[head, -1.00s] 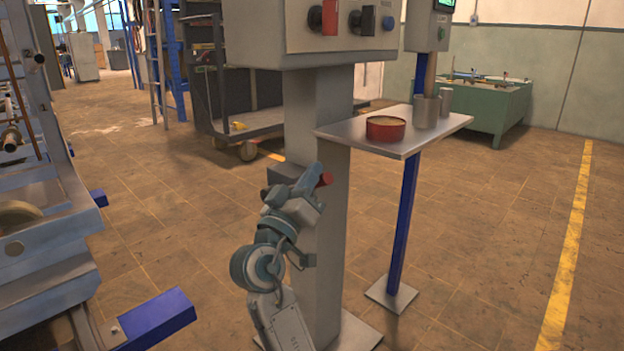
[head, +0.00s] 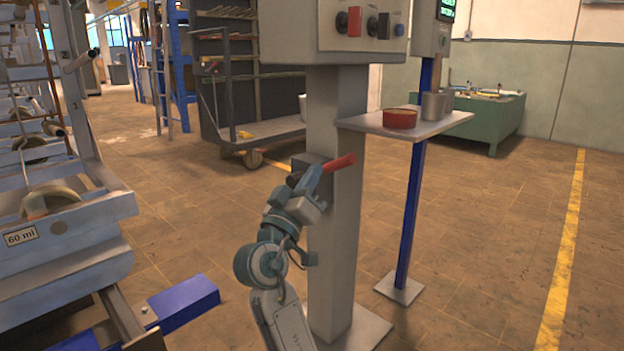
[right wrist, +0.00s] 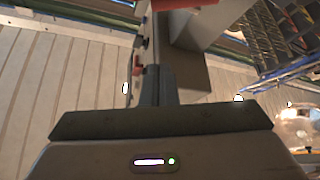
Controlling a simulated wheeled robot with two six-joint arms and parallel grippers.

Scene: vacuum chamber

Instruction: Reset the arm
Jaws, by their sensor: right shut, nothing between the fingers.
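My right gripper (head: 313,180) is at the front of the grey pedestal (head: 340,240), its arm rising from the bottom of the head view. It is shut and empty, its tip beside a red handle (head: 340,163) that sticks out to the right and slightly up from a dark box (head: 304,163) on the post. I cannot tell whether they touch. In the right wrist view, the shut fingers (right wrist: 158,86) point at grey parts with a red piece (right wrist: 138,65) near them. My left gripper is not in view.
A control panel with a red switch (head: 354,21) tops the pedestal. A small shelf (head: 455,118) at right holds a red tin (head: 399,118) and metal cups. A rack with wheels (head: 25,260) stands at left, with a blue beam (head: 183,306) low down. The floor at right is clear.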

